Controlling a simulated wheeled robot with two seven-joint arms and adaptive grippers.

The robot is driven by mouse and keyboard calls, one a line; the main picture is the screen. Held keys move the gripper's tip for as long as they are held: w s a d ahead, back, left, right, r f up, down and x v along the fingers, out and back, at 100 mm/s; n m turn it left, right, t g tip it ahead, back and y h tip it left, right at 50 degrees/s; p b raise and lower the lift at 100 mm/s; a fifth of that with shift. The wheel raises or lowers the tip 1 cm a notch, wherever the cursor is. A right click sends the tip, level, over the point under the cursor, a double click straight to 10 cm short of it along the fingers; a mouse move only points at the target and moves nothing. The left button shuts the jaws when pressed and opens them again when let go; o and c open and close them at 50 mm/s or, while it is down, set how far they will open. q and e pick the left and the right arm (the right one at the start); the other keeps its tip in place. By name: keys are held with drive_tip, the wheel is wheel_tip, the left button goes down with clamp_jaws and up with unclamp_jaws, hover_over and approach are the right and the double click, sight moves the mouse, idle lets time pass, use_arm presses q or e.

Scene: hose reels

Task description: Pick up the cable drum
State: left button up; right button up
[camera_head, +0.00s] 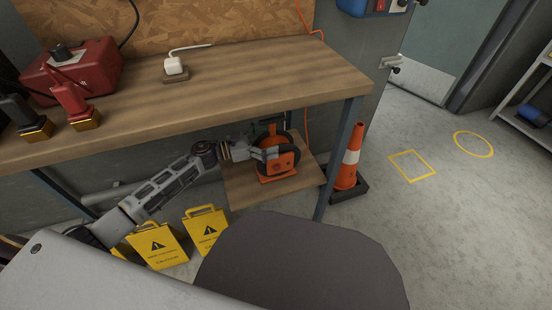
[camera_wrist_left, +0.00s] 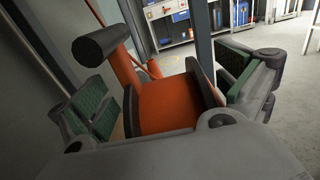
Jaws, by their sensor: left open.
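The cable drum (camera_head: 287,160) is orange with black rims and stands on the low wooden shelf (camera_head: 245,186) under the workbench. My left gripper (camera_head: 262,146) reaches in under the bench top from the left and is at the drum. In the left wrist view the orange drum body (camera_wrist_left: 166,108) lies between the two green-padded fingers of my left gripper (camera_wrist_left: 165,108). The fingers are spread, one on each side, and look apart from the drum. A black handle grip (camera_wrist_left: 100,42) on an orange arm sticks up at the drum's left. My right gripper does not show.
The bench top (camera_head: 215,80) is close above my left arm, and a bench leg (camera_head: 340,158) stands right of the drum. An orange traffic cone (camera_head: 348,160) stands beyond that leg. Yellow warning signs (camera_head: 158,245) stand on the floor below the arm.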

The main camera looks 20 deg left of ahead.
use_arm(q)
drive_tip(key=c, duration=1.8)
drive_tip(key=shift+c, duration=1.4)
drive_tip(key=shift+r, duration=0.15)
drive_tip(key=shift+c, duration=0.2)
drive_tip(key=shift+r, duration=0.15)
